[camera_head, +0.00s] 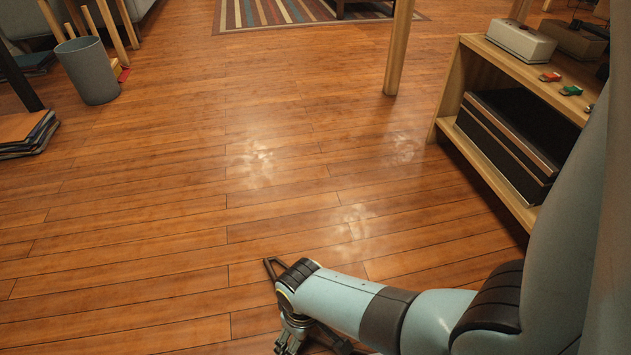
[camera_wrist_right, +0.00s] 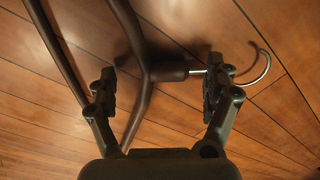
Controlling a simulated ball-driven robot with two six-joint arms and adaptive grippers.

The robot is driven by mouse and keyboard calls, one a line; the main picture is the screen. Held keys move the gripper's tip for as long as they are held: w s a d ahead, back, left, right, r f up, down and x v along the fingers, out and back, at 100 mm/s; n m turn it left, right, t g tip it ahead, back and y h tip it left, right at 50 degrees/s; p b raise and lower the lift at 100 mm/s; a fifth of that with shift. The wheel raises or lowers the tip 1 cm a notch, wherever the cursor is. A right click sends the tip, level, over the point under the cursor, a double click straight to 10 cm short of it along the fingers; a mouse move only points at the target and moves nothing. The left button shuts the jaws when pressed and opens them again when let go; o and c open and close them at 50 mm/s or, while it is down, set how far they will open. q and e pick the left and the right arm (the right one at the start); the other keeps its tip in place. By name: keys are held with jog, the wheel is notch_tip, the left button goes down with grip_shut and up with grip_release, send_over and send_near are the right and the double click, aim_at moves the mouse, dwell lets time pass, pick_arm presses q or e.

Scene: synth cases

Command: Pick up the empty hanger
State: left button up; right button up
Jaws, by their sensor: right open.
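A dark brown hanger (camera_wrist_right: 165,71) with a silver metal hook (camera_wrist_right: 262,68) shows in the right wrist view. It appears to lie on the wooden floor with nothing hung on it. My right gripper (camera_wrist_right: 160,90) is open. Its fingers stand apart on either side of the hanger's middle joint, with the hook beyond the right finger. I cannot tell whether they touch it. In the head view my right gripper (camera_head: 290,340) points down at the bottom centre and hides most of the hanger. My left gripper is out of view.
A wooden shelf unit (camera_head: 500,185) with boxes and small items stands at the right, near my right arm. A grey bin (camera_head: 88,75) and stacked books or folders (camera_head: 28,135) are at the left. A striped rug (camera_head: 300,12) lies far back. The middle floor is clear.

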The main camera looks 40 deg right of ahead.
jog(key=shift+c, duration=0.4)
jog(key=c, duration=1.3)
